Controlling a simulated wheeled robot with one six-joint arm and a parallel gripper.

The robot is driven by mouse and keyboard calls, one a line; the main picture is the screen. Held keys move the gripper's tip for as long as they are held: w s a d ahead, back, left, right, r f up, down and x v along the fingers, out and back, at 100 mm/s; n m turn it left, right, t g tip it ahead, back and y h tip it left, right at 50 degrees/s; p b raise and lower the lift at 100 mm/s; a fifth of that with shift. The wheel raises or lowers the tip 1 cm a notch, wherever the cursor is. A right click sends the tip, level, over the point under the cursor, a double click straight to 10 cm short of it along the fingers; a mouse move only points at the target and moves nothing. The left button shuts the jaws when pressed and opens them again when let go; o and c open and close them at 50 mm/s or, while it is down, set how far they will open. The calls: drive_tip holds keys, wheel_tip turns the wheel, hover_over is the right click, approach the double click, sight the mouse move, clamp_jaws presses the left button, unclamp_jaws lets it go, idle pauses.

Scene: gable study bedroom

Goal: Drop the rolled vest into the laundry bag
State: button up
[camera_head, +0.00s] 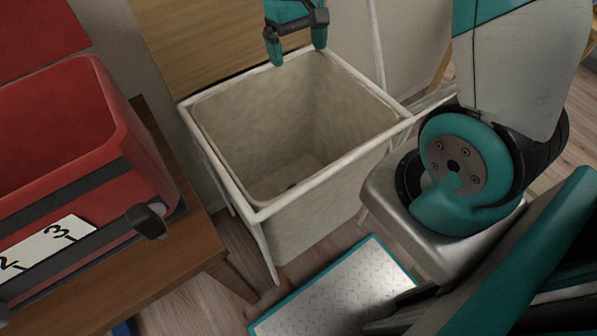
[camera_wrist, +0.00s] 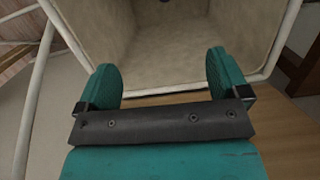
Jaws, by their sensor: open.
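The laundry bag (camera_head: 312,215) is a beige cloth bag in a white frame, standing open at the top. It also shows in the wrist view (camera_wrist: 120,45), where its opening fills the top middle. A small dark bit of something (camera_head: 291,185) shows on the bag's floor; I cannot tell whether it is the rolled vest. No rolled vest is clearly visible elsewhere. My gripper (camera_head: 298,52) is at the bag's far rim, fingers pointing down. In the wrist view my gripper (camera_wrist: 162,70) has its two teal fingers wide apart with nothing between them.
A red bin (camera_head: 150,165) with a number label stands on a wooden table (camera_head: 195,235) left of the bag. A wooden panel (camera_head: 200,40) is behind the bag. White frame poles (camera_head: 376,45) rise at its back right.

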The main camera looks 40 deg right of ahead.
wheel_tip(320, 180, up, 8)
drive_tip(key=w+p, duration=0.1)
drive_tip(key=shift+r, duration=0.2)
drive_tip(key=shift+w, duration=0.1)
drive_tip(key=s+a+r+n+t+y, duration=0.15)
drive_tip(key=s+a+n, duration=0.25)
drive_tip(key=s+a, duration=0.5)
drive_tip(key=s+a+r+n+y, duration=0.35)
drive_tip(key=s+a, duration=0.45)
drive_tip(key=s, duration=0.4)
wheel_tip(320, 180, up, 14)
drive_tip(key=p, duration=1.5)
drive_tip(key=shift+w+d+r+h, duration=0.2)
drive_tip(key=shift+w+d+h, duration=0.1)
drive_tip(key=shift+w+h, duration=0.1)
